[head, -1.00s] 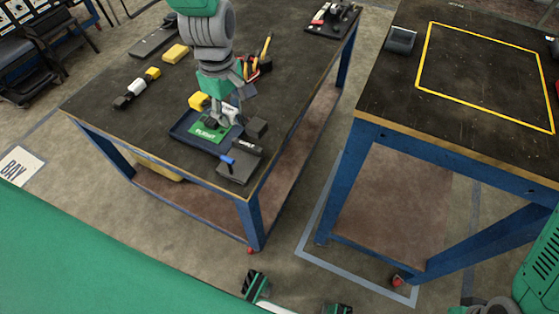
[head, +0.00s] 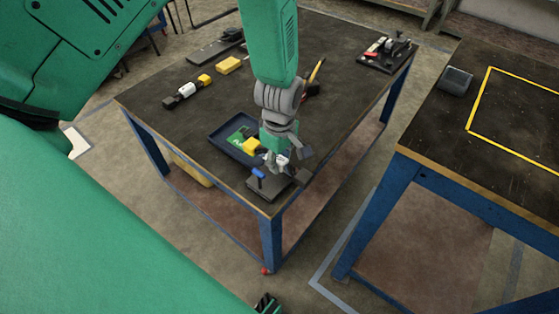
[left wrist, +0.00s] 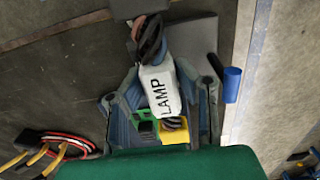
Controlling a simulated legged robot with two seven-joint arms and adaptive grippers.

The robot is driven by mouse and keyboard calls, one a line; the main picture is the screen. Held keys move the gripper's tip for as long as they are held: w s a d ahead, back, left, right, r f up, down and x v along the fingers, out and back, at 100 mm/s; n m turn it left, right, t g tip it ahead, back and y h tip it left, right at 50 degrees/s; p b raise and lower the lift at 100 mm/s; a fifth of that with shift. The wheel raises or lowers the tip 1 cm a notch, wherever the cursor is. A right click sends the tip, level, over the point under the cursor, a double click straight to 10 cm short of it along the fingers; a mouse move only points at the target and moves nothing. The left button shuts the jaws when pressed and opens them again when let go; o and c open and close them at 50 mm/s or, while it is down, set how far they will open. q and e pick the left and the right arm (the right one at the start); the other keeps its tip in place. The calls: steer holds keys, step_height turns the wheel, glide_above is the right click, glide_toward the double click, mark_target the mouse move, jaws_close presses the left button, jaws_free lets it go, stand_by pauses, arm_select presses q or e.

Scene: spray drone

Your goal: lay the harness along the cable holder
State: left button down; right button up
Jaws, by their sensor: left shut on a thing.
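My left gripper (head: 275,160) is over the near corner of the left table. In the left wrist view its two fingers (left wrist: 163,105) are closed around a white connector (left wrist: 160,92) labelled LAMP. A dark looped cable (left wrist: 150,40) with some red runs from the connector to a dark block (left wrist: 140,8), which also shows in the head view (head: 303,176). These look like the harness. Beneath lies a dark grey plate (head: 265,188) with a blue cylinder (head: 258,173) at its edge. I cannot tell if this plate is the cable holder.
A blue tray (head: 219,143) with a green board (head: 239,134) and a yellow block (head: 251,146) is beside the gripper. A black, white and yellow row (head: 187,90) and tools (head: 314,80) lie farther back. A second table (head: 480,160) stands right, across a gap.

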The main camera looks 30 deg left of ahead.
mark_target(278, 159)
arm_select(q)
steer(key=shift+r, duration=0.1)
steer(key=shift+a+f, duration=0.45)
steer(key=shift+f, duration=0.25)
steer(key=c, duration=1.2)
jaws_free()
steer(key=shift+d, duration=0.2)
steer(key=shift+d+r, duration=0.1)
steer(key=shift+d, duration=0.05)
step_height(278, 159, up, 13)
steer(key=shift+r+p, duration=0.1)
steer(key=shift+p, duration=1.15)
steer(key=shift+a, duration=0.2)
steer(key=shift+s, duration=0.1)
